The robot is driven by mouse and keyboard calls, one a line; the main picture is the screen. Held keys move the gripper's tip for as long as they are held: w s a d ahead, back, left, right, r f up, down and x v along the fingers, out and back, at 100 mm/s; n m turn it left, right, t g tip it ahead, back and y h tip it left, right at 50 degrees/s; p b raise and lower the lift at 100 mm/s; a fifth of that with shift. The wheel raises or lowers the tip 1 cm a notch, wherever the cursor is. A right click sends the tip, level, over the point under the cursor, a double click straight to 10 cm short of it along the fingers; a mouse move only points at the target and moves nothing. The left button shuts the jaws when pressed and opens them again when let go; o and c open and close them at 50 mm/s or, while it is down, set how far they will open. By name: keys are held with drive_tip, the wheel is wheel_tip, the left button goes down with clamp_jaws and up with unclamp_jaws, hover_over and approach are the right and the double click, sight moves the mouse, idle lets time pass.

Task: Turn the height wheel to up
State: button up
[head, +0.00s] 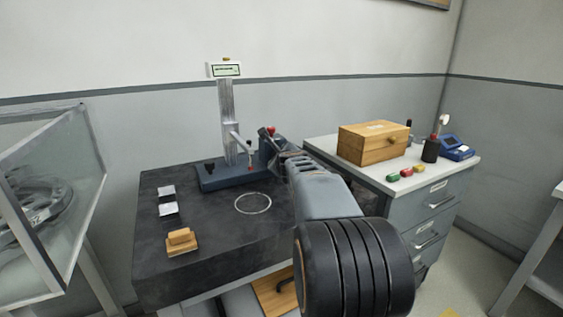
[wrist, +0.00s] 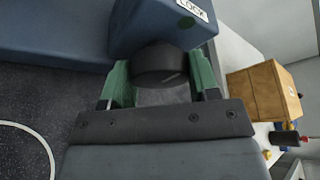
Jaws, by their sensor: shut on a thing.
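The height gauge stands on a dark stone plate (head: 200,250) in the head view. It has a blue base (head: 225,181), an upright metal column (head: 226,120) and a small display (head: 224,70) on top. A dark round wheel (wrist: 162,62) sits on the face of a blue housing (wrist: 150,25) marked LOCK in the wrist view. My gripper (wrist: 160,74) has its green fingers on either side of the wheel and is shut on it. In the head view my gripper (head: 274,150) is at the gauge's right end and my arm hides the wheel.
A steel ring (head: 252,203) and a wooden block (head: 180,241) lie on the plate. A grey cabinet (head: 432,202) at the right bears a wooden box (head: 373,143) and several small coloured blocks. A glass case (head: 60,170) stands at the left.

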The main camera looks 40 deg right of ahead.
idle(0.3)
drive_tip(key=o, duration=0.9)
drive_tip(key=shift+p+v, duration=1.8)
drive_tip(key=shift+v, duration=5.1)
